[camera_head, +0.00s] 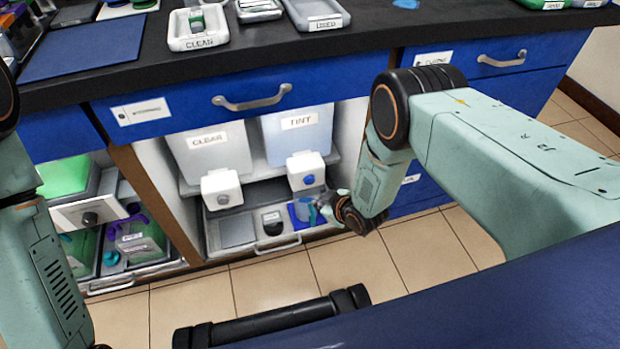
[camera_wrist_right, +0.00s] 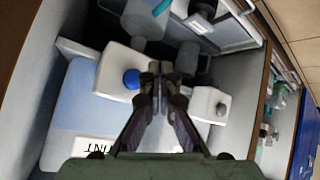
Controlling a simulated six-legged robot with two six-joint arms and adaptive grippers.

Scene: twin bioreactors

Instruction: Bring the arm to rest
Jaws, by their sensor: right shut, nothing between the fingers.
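My right arm (camera_head: 500,150) reaches in from the right, bent down at the elbow. My right gripper (camera_head: 328,208) is by the open cabinet bay, in front of the TINT tank (camera_head: 298,138) and at the right end of the pull-out tray. Its fingers are closed together and empty in the wrist view (camera_wrist_right: 158,72). There the TINT dispenser with a blue knob (camera_wrist_right: 132,79) is left of the fingertips, and a white dispenser with a grey knob (camera_wrist_right: 212,104) is to the right. My left arm (camera_head: 45,255) hangs at the left edge; its gripper is out of view.
The CLEAR tank (camera_head: 210,150) stands beside TINT. The tray (camera_head: 235,250) holds a dark-labelled item (camera_head: 271,222) and a blue item (camera_head: 303,211) close to the gripper. The black counter (camera_head: 250,45) and blue drawers are above. The tiled floor (camera_head: 400,255) in front is clear.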

